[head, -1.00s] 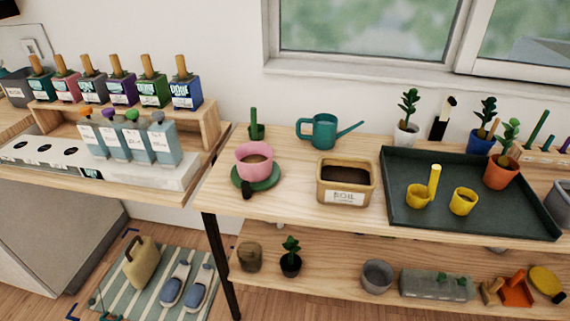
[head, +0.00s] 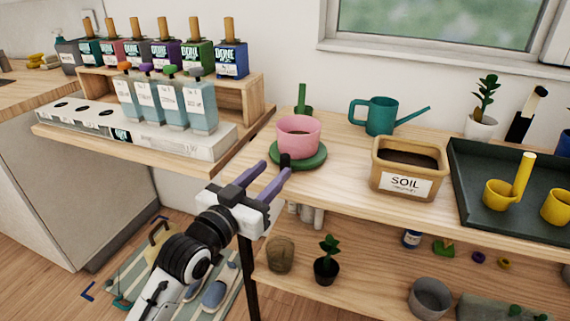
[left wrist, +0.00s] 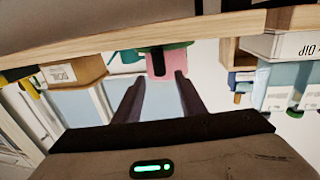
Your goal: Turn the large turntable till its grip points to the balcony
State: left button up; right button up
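The large turntable (head: 314,157) is a green disc on the wooden bench, with a pink pot (head: 298,136) on it. Its short black grip (head: 285,161) sticks out at the front, toward me. In the left wrist view, which is upside down, the grip (left wrist: 156,62) shows in front of the pink pot. My left gripper (head: 276,169) is open at the bench's front edge, its purple fingers pointing at the grip. In the left wrist view the fingers (left wrist: 155,80) are apart with nothing clasped, and the grip lies beyond their tips. My right gripper is out of view.
A soil box (head: 408,170) stands right of the turntable, and a teal watering can (head: 378,115) behind it. A green upright (head: 302,99) stands behind the pot. Left is a counter with bottles (head: 200,105). A lower shelf (head: 350,290) holds pots.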

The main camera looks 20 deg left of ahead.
aim_at(282, 162)
pick_arm(q)
jog(key=w, duration=0.3)
jog(key=w+d, duration=0.1)
jog(key=w, duration=0.3)
jog(key=shift+d+b, duration=0.15)
jog(key=shift+b, duration=0.25)
jog(key=shift+f, duration=0.1)
grip_shut()
